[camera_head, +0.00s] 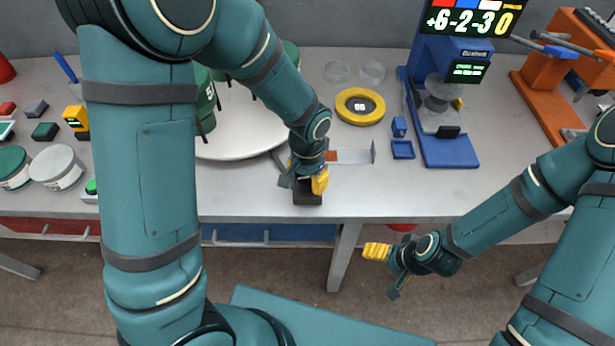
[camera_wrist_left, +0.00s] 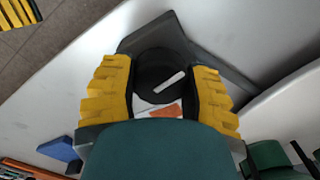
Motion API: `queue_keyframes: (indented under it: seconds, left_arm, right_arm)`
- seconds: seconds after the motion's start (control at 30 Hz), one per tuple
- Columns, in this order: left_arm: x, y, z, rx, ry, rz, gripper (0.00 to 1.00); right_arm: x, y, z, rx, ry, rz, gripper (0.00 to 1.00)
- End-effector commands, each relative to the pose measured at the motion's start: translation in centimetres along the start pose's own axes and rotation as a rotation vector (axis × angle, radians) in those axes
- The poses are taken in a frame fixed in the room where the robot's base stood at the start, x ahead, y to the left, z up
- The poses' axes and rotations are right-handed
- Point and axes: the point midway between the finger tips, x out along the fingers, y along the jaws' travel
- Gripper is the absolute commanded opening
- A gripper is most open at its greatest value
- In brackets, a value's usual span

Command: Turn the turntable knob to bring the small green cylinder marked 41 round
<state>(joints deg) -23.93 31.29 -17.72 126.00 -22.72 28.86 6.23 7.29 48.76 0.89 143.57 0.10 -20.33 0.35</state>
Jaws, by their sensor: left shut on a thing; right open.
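The white turntable (camera_head: 240,142) is at the left centre of the table in the head view. Dark green cylinders (camera_head: 204,100) stand on it, partly hidden by my left arm; I cannot read a number 41 on them. The black round knob (camera_wrist_left: 160,64) with a white pointer mark sits between the yellow fingers of my left gripper (camera_wrist_left: 162,94), which is shut on it. In the head view the left gripper (camera_head: 306,178) is at the table's front edge, above a dark block. My right gripper (camera_head: 384,272) is open and empty, in front of the table.
A yellow ring (camera_head: 360,106) and a blue press-like stand (camera_head: 450,150) are right of the turntable. An orange stand (camera_head: 545,90) is at the far right. Round tubs (camera_head: 57,167) and small blocks lie at the left.

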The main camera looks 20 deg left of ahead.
Motion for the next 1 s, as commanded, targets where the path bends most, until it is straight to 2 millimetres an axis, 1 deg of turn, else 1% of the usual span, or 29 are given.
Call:
queue_keyframes:
  seconds: [1.0]
  left_arm:
    - [0.03, 0.00, 0.00, 0.053, 0.000, 0.000, 0.13]
  right_arm:
    - [-0.01, 0.00, -0.01, 0.000, 0.000, 0.000, 0.86]
